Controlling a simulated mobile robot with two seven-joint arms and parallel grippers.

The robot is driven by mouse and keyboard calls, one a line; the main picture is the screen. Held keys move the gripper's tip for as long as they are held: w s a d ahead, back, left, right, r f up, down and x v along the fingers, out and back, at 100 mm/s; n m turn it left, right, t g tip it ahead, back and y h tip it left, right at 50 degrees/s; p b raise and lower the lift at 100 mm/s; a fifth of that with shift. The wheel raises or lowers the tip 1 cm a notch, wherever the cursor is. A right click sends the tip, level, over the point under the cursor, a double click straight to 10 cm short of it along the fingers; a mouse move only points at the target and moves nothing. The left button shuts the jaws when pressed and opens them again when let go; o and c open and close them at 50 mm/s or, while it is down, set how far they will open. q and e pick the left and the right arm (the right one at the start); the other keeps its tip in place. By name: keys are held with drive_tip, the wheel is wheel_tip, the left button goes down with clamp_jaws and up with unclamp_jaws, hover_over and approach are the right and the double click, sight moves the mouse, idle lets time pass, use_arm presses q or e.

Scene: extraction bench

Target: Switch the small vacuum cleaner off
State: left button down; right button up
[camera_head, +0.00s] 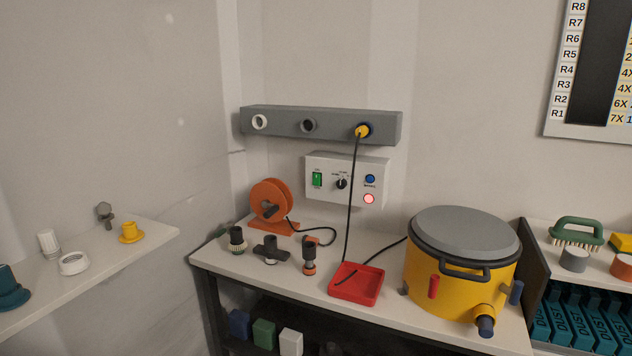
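The vacuum cleaner, a yellow drum (455,282) with a grey lid (463,232) and black handle, stands at the right end of the bench. A red upright part (434,287) is on its front left and a blue one (516,293) on its right. A yellow outlet with a dark blue end (486,326) is at its lower front. A white control box (346,180) on the wall carries a green switch (317,180), a black knob (341,184), a blue button (370,179) and a bright red light or button (369,199). Neither gripper is in view.
A grey rail (285,121) above holds a yellow plug (362,131) with a black cable. A red tray (357,284), several dark fittings (270,249) and an orange reel (272,201) stand on the bench. A side shelf (120,257) is left; a brush (577,232) is right.

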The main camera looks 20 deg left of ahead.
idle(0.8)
use_arm(q)
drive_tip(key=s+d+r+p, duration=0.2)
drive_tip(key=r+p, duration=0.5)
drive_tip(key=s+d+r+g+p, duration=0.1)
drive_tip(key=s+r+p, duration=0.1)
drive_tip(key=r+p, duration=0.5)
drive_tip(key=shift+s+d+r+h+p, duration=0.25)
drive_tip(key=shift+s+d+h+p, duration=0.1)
drive_tip(key=shift+p, duration=0.1)
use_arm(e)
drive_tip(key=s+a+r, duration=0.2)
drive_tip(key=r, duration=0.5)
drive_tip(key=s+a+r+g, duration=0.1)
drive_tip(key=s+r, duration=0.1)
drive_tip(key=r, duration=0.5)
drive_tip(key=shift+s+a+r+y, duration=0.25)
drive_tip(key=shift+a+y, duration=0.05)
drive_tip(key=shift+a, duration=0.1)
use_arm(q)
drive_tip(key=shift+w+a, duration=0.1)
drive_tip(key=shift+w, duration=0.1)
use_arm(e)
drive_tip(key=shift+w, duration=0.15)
